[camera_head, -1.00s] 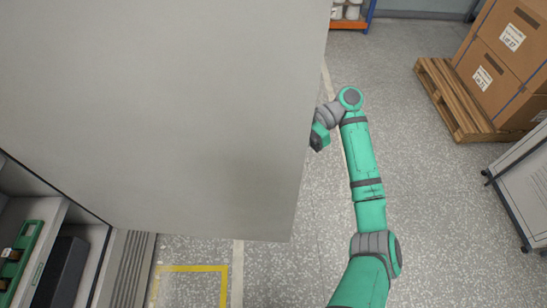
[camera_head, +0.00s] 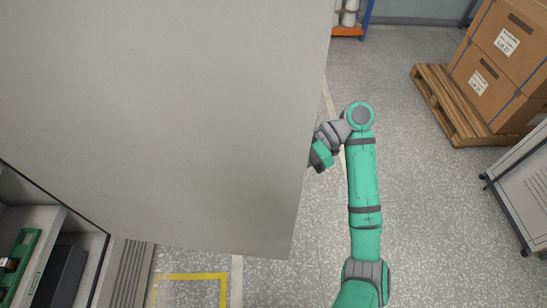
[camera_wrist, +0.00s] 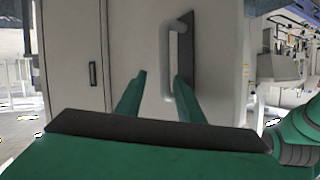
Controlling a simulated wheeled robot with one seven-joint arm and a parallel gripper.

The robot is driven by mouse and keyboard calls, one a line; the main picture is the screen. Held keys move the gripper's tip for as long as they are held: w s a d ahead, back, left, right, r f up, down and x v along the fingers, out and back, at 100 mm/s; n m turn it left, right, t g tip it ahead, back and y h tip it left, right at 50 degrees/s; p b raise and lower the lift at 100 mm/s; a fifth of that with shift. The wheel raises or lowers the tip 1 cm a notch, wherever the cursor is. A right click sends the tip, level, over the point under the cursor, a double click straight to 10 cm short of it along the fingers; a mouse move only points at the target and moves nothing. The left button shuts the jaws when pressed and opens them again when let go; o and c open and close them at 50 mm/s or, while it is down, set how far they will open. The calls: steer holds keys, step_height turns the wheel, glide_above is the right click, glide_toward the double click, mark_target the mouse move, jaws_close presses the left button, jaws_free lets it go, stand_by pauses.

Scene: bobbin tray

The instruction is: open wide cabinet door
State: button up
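The wide cabinet door (camera_head: 170,130) is a large plain grey panel filling the left of the head view. It stands swung out, and part of the cabinet interior (camera_head: 75,235) shows below it at lower left. My gripper is beyond the door's right edge in the head view, its tips hidden by the door. In the wrist view, my gripper (camera_wrist: 157,82) has two green fingers spread apart. A pale upright bar handle (camera_wrist: 168,55) with a dark strip behind it is just ahead. The right finger overlaps the handle's lower part; I cannot tell whether they touch.
A pallet (camera_head: 440,105) with cardboard boxes (camera_head: 505,75) stands at the right. A grey wheeled cart (camera_head: 520,190) is at the right edge. A blue and orange rack (camera_head: 350,30) is at the back. The speckled floor between is clear.

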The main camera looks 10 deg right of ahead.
steer(key=w+d, duration=0.6)
steer(key=w, duration=0.4)
steer(key=shift+w, duration=0.2)
stand_by(1.1)
steer(key=shift+r, duration=0.1)
stand_by(0.4)
